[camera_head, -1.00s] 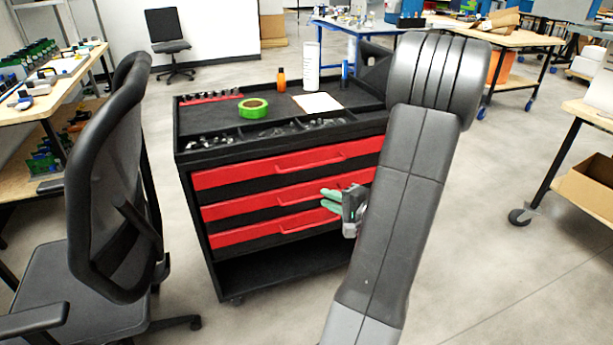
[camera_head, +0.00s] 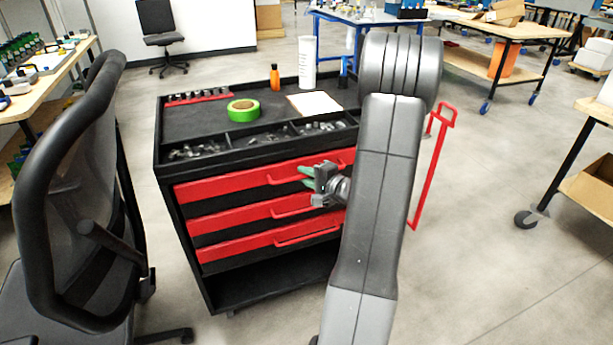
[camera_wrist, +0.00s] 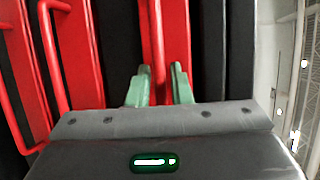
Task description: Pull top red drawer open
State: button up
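The top red drawer (camera_head: 225,187) is the uppermost of three red drawers on the black cart and looks closed. Its red bar handle (camera_head: 283,178) runs along the front; my gripper hides its right part. My gripper (camera_head: 307,175) has green fingers and is in front of the top drawer, at its handle. In the wrist view, the top drawer's handle (camera_wrist: 157,40) runs between my two fingertips (camera_wrist: 159,78), which are apart on either side of it. I cannot tell whether either finger touches the handle.
The middle drawer (camera_head: 225,217) and bottom drawer (camera_head: 230,246) lie just below, with protruding handles. The cart top (camera_head: 200,120) holds green tape (camera_head: 243,110), bottles and parts. An office chair (camera_head: 75,200) stands close at left. The floor at right (camera_head: 470,270) is clear.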

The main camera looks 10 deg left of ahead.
grip_shut()
jog(key=s+d+b, duration=0.4)
jog(key=s+d, duration=0.5)
jog(key=s, duration=0.4)
jog(key=s+d+b, duration=0.5)
jog(key=s+d, duration=0.4)
jog(key=s, duration=0.4)
jog(key=shift+s, duration=0.3)
grip_release()
jog(key=shift+d, duration=0.1)
